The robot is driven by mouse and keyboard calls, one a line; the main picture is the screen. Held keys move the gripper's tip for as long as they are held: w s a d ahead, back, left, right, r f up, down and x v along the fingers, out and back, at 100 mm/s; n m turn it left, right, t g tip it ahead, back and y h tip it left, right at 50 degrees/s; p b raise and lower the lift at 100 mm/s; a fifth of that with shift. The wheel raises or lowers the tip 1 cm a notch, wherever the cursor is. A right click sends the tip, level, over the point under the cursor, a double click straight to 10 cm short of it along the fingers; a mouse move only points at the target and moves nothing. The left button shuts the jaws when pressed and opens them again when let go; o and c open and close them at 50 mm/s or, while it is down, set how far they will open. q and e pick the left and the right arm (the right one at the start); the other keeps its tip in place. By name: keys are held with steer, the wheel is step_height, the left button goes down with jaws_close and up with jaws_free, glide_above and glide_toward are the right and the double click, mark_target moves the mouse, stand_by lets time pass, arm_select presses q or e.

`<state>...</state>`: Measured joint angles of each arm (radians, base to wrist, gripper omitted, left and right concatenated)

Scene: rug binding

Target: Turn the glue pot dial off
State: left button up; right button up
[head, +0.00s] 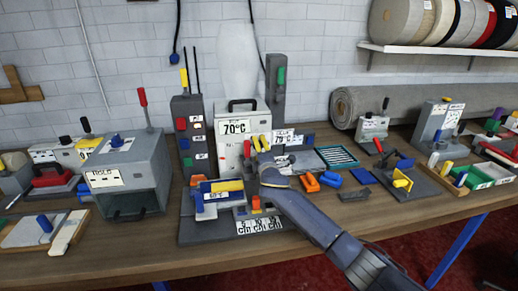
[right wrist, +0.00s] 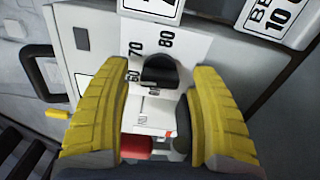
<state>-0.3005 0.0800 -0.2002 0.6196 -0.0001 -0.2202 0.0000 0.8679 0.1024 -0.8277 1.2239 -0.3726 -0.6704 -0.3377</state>
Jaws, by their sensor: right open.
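The glue pot (head: 229,147) is a pale box with a black handle and a "70°C" label, standing at the middle of the bench in the head view. Its dial (right wrist: 158,71) is a black knob on a white plate marked 60, 70 and 80 in the right wrist view. My right gripper (head: 260,143) is at the pot's front. In the right wrist view its yellow fingers (right wrist: 159,72) are open on either side of the dial, with visible gaps. The dial's pointer is hard to read. The gripper and arm hide part of the pot's front in the head view. My left gripper is not seen.
A dark tower with coloured switches (head: 190,130) stands just left of the pot, and a grey post (head: 276,90) stands close on its right. A grey oven-like box (head: 128,172) is farther left. Orange and blue blocks (head: 310,182) lie right of my arm.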

steer(key=shift+w+a, duration=0.1)
steer(key=shift+w, duration=0.45)
steer(key=shift+c, duration=0.4)
jaws_close()
